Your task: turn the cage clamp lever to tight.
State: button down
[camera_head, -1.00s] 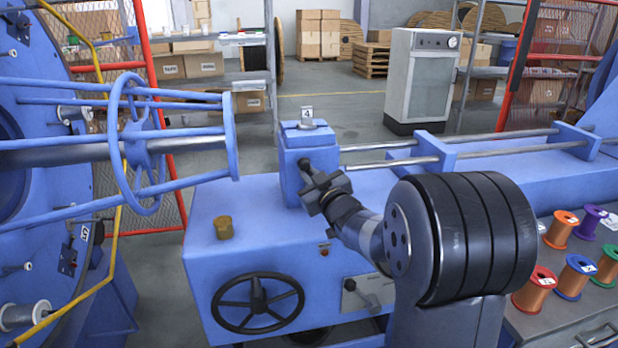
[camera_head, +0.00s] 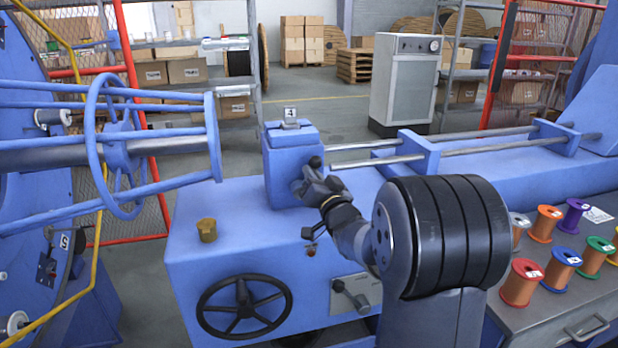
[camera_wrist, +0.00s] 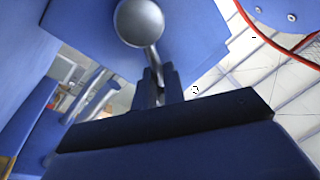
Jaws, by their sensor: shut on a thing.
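A lever with a grey ball knob (camera_wrist: 140,22) and a thin rod shows in the wrist view. My gripper (camera_wrist: 158,88) is shut on the rod just below the ball. In the head view my gripper (camera_head: 312,183) is against the front right of an upright blue block (camera_head: 283,165) with a tag "4" on top. The lever is mostly hidden there by my gripper and wrist. No tight or loose marking can be read.
A blue cage with rings (camera_head: 215,135) lies to the left. A handwheel (camera_head: 244,306), a crank handle (camera_head: 352,293) and a brass-coloured knob (camera_head: 207,230) are on the machine's bed. Steel rods (camera_head: 360,160) run right. Copper spools (camera_head: 521,282) stand on a bench at right.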

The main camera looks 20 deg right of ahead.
jog(key=shift+d+r+m, duration=0.25)
jog(key=shift+r+m, duration=0.05)
jog(key=shift+m, duration=0.2)
jog(key=c, duration=1.5)
grip_release()
jog(key=shift+d, duration=0.1)
jog(key=shift+f, duration=0.2)
jog(key=shift+s, duration=0.1)
jog(key=v, duration=1)
jog(key=shift+s+f, duration=0.2)
jog(key=shift+s, duration=0.1)
jog(key=x, duration=1)
jog(key=shift+w+a+r, duration=0.15)
jog(key=shift+w+a, duration=0.05)
jog(key=shift+w, duration=0.15)
